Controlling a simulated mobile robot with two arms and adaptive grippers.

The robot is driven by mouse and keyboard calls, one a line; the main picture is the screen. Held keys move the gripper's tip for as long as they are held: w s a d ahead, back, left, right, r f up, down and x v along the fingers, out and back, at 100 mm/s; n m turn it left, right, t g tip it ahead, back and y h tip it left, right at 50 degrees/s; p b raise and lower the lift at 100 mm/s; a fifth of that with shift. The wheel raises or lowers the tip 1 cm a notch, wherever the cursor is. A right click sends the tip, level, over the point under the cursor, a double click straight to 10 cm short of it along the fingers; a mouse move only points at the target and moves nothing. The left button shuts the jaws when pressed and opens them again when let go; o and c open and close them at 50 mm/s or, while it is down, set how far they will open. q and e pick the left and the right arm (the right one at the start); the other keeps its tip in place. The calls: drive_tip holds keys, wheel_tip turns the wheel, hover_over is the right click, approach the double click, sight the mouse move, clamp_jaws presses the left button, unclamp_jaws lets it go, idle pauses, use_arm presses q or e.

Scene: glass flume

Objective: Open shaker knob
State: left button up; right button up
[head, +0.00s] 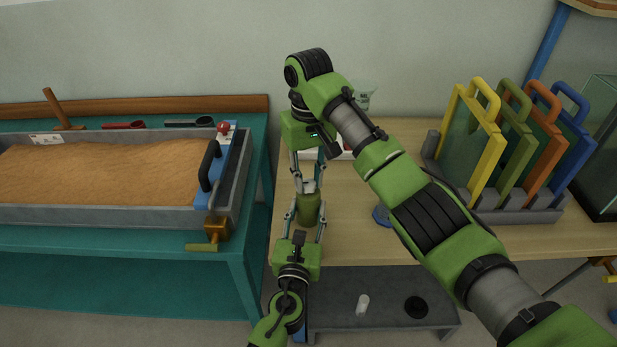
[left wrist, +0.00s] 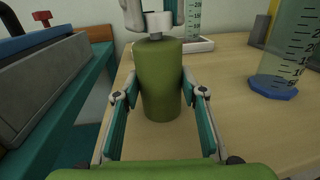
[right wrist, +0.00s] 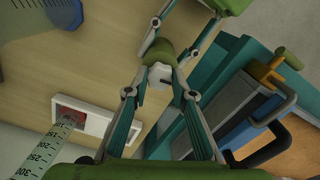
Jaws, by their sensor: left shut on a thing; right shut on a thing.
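The shaker (head: 308,210) is an olive-green bottle, upright above the left end of the wooden table; its body also fills the middle of the left wrist view (left wrist: 160,85). A pale knob (left wrist: 157,23) tops it, also seen in the right wrist view (right wrist: 160,74). My left gripper (left wrist: 160,95) is shut on the shaker's body, one finger on each side. My right gripper (right wrist: 160,92) comes from above and is shut on the knob. The right arm crosses the head view, hiding part of the table. I cannot tell whether the knob is turned.
A sand-filled tray (head: 245,180) on a teal bench stands to the left. A rack (head: 520,214) of coloured handled plates stands at the right. A graduated cylinder with a blue foot (left wrist: 273,87) and a white tray (right wrist: 92,122) are on the table nearby.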

sight(308, 183)
use_arm(q)
drive_tip(key=shift+f, duration=0.1)
use_arm(e)
drive_tip(key=o, duration=1.1)
wheel_tip(308, 183, up, 12)
drive_tip(key=shift+r, duration=0.1)
use_arm(q)
drive_tip(key=o, duration=1.3)
drive_tip(key=shift+s, duration=0.1)
